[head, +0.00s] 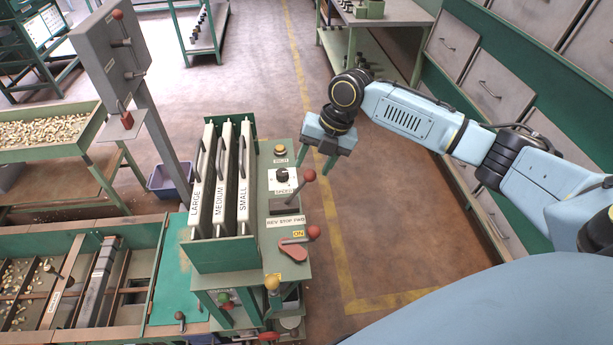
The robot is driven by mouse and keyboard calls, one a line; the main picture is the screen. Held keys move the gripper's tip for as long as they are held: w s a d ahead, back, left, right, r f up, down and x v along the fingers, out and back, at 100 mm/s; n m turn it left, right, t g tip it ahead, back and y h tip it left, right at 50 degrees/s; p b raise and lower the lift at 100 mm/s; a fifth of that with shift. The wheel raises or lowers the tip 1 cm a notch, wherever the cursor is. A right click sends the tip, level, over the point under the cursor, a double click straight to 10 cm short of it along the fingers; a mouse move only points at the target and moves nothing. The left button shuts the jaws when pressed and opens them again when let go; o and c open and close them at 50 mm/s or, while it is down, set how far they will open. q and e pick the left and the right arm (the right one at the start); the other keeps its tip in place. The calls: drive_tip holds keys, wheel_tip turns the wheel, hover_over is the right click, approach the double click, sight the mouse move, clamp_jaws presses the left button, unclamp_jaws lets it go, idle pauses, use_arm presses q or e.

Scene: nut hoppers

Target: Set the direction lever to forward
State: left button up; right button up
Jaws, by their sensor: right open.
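The direction lever (300,186) is a thin rod with a dark red ball knob on the green control panel (267,237). It rises from a dark slot behind the label "REV STOP FWD" (286,221). Its knob leans to the right of its base; I cannot tell for certain which setting it is in. My right gripper (316,168) is open and empty, pointing down, just above and behind the lever's knob. Its green fingers look close to the knob, but I cannot tell whether they touch it. My left gripper is not in view.
A speed dial (282,175) and a yellow button (280,151) sit behind the lever. A red-knobbed handle (295,243) marked ON is in front. Dividers labelled LARGE, MEDIUM and SMALL (244,180) stand to the left. The floor right of the panel is clear.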

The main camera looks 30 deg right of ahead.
drive_tip(key=v, duration=0.5)
idle(0.4)
